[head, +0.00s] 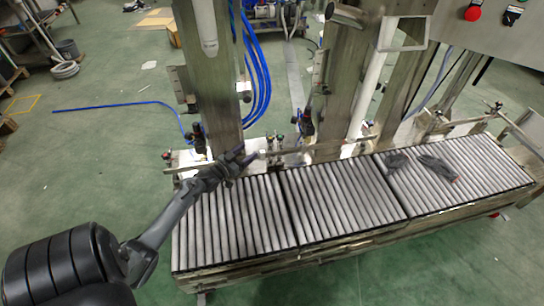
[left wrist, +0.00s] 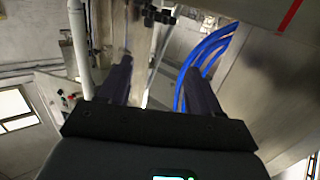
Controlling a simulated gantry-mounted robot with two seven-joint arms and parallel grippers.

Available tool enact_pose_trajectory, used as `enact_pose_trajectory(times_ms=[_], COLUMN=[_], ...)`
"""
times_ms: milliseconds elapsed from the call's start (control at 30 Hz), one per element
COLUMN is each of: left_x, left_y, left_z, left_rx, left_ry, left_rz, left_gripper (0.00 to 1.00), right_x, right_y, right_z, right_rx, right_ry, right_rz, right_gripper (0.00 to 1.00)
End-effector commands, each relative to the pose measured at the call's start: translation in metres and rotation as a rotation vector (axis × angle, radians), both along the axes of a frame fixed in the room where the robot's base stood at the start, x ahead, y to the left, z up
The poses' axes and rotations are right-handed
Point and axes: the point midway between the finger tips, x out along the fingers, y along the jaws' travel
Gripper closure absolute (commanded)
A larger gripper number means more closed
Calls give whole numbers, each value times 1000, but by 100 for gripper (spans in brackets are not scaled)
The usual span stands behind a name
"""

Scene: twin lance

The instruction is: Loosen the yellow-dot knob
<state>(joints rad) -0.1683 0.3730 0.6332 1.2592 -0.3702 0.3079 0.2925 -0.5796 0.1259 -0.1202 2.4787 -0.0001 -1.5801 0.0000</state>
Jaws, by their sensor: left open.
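My left gripper (head: 243,155) is over the back edge of the roller conveyor, close to the left steel column. In the left wrist view its two dark fingers stand apart with nothing between them (left wrist: 157,72). I cannot make out a yellow dot on any knob. Small dark fittings (head: 198,130) sit on the left column, and others (head: 305,122) sit by the middle column. Dark fittings (left wrist: 152,14) also show beyond the fingers in the left wrist view. My right gripper is not in view.
The roller conveyor (head: 340,196) runs across the front, with dark gloves (head: 437,167) on its right part. Blue hoses (head: 262,75) hang beside the left column (head: 213,75). A grey control panel (head: 505,30) with a red button is at upper right. Green floor lies open at left.

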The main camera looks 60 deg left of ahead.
Motion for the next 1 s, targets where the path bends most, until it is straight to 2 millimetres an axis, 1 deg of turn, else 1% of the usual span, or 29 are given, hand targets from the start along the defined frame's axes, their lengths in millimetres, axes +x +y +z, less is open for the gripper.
enact_pose_trajectory(times_ms=[33, 100, 200, 367, 533, 900, 1000], left_x=[4, 8, 13, 19, 33, 89, 102], left_y=[4, 6, 7, 7, 10, 25, 29], left_z=[-18, -23, -29, -33, -34, -36, -34], left_rx=[7, 10, 12, 13, 14, 13, 15], left_ry=[-13, -25, -35, -45, -48, -47, -48], left_rz=[3, 5, 4, 4, 3, 3, 4], left_gripper=[36, 36, 36, 36, 36, 36, 36], right_x=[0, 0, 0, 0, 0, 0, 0], right_y=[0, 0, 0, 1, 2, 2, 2], right_z=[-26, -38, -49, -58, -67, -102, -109], right_rx=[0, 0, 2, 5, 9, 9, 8], right_ry=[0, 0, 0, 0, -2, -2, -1], right_rz=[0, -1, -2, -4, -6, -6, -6], right_gripper=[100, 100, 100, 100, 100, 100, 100])
